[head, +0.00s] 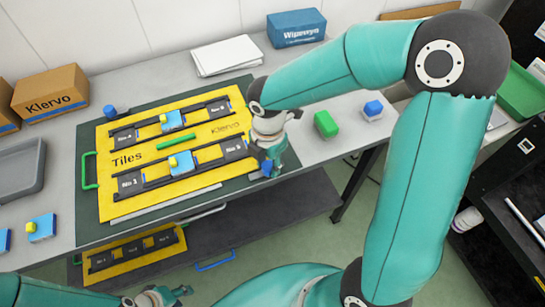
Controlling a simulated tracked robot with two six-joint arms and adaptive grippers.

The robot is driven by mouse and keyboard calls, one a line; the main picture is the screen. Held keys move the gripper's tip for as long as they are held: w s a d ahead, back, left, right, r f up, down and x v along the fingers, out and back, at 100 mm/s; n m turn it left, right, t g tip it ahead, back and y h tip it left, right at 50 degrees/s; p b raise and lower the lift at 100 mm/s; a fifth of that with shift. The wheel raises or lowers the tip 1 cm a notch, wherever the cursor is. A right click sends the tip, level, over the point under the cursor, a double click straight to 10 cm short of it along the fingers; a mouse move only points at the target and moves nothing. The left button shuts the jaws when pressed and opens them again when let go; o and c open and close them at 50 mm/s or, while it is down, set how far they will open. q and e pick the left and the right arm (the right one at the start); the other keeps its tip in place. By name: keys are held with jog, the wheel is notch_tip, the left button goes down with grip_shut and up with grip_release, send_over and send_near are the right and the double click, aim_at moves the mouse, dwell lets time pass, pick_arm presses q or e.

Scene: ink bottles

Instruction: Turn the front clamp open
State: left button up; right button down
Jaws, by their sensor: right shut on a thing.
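A yellow board (118,205) labelled "Tiles" lies on a dark green mat (88,228) on the grey table. A small blue clamp part (266,168) shows at the board's front right corner, partly hidden by my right gripper (269,163). That gripper points down and is shut on this front clamp. Another blue clamp (109,111) stands at the board's back left corner. My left gripper (180,294) is low at the bottom edge, away from the board and partly cut off; its finger opening is unclear.
The board carries black rails and blue tiles (182,162) with yellow knobs. A green block (325,124) and a blue block (373,110) stand to the right. A Klervo box (50,93) and grey tray (25,170) are left. A lower shelf holds a second yellow board (135,268).

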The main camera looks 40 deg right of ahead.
aim_at(269, 166)
jog(key=shift+s+a+n+p, duration=0.15)
jog(key=shift+n+p, duration=0.6)
jog(key=shift+n, duration=0.95)
jog(key=c, duration=0.8)
grip_release()
jog(key=shift+o, duration=0.2)
jog(key=shift+r, duration=0.5)
notch_tip(269, 166, up, 11)
